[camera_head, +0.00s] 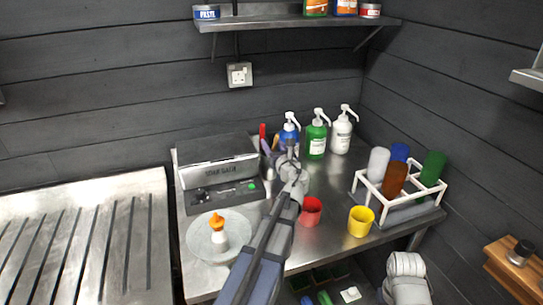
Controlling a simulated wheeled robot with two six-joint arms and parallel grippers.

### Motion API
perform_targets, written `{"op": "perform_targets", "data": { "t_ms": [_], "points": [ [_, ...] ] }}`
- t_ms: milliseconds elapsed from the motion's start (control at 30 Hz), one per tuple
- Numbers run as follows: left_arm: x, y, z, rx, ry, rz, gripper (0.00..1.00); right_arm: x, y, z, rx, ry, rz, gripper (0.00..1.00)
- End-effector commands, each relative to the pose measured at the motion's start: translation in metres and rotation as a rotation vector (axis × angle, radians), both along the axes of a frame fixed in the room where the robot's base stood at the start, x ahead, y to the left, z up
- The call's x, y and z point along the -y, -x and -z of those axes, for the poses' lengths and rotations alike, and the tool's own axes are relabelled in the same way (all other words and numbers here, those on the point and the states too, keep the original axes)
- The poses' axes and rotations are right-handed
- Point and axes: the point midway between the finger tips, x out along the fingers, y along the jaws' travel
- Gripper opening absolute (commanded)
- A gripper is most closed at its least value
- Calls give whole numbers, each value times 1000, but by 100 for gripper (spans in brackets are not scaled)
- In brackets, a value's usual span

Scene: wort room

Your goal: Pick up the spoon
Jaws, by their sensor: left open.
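My left gripper (273,152) is open at the back of the steel table, over a spot between the grey machine and the pump bottles. Thin upright utensils stand right behind it, one of them a red handle (262,133). I cannot tell which of these is the spoon, as my gripper and wrist hide their lower parts and whatever holds them. My right gripper is out of view; only part of my right arm shows at the bottom right.
Blue (289,134), green (316,139) and white (341,132) pump bottles stand close right of my gripper. A red cup (311,211), yellow cup (361,221) and white bottle rack (377,201) are further right. The grey machine (217,170) and a round plate (205,247) are left.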

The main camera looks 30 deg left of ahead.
Motion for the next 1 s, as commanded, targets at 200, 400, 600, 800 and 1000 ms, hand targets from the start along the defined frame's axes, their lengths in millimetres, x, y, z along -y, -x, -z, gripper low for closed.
{"op": "perform_targets", "data": {
  "t_ms": [200, 400, 600, 800, 1000],
  "points": [
    [-8, -7, 0, 0, 0, 2, 52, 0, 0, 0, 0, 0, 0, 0],
    [-8, -7, 0, 0, 0, 2, 40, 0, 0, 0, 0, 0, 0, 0],
    [-8, -7, 0, 0, 0, 1, 17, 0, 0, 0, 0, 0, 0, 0],
    [-8, -7, 0, 0, 0, 1, 0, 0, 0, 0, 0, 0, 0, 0],
    [-8, -7, 0, 0, 0, 1, 0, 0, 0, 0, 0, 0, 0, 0]
  ]
}}
